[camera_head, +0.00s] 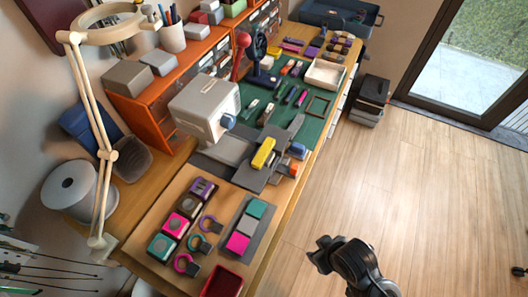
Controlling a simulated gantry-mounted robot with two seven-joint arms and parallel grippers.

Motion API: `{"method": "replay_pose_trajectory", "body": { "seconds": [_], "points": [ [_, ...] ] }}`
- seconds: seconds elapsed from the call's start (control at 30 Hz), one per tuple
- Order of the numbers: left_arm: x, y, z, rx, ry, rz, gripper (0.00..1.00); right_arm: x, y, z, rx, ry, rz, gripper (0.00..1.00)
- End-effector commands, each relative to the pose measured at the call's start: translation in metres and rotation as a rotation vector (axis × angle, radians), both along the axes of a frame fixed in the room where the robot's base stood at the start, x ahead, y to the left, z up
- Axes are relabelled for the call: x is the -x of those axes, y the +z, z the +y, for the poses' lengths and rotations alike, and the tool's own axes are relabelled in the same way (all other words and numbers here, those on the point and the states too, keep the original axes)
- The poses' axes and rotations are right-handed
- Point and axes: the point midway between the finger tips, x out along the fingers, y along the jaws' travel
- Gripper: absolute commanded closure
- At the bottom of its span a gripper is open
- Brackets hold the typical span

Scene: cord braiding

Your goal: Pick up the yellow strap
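A yellow block-like piece (263,153), the likeliest match for the yellow strap, lies on a dark plate (247,178) in front of the grey machine on the bench. Its shape is too small to confirm as a strap. A smaller yellow item (274,51) shows farther back. My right gripper (320,256), dark grey, is at the bottom, over the floor and right of the bench, well apart from the yellow piece. Its finger opening is unclear. My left gripper is not in view.
The grey machine (205,104) stands behind the yellow piece. A wooden board (157,212) with coloured blocks, rings and a red tray (222,282) lies at the near end. A lamp (104,160) stands at left.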

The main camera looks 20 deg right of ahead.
Motion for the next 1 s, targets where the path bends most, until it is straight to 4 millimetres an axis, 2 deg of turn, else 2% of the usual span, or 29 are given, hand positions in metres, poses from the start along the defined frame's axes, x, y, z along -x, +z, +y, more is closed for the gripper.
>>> {"method": "replay_pose_trajectory", "body": {
  "seconds": [0.37,0.77,1.0],
  "points": [
    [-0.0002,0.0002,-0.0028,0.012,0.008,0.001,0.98,0.0,-0.0001,0.0,0.0,0.0,0.0,0.51],
    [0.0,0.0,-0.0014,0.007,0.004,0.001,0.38,0.0001,-0.0001,0.0001,0.0,0.0,0.0,0.51],
    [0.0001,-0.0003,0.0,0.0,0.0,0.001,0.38,0.0001,-0.0001,0.0001,0.0,0.0,0.0,0.51]
  ]
}}
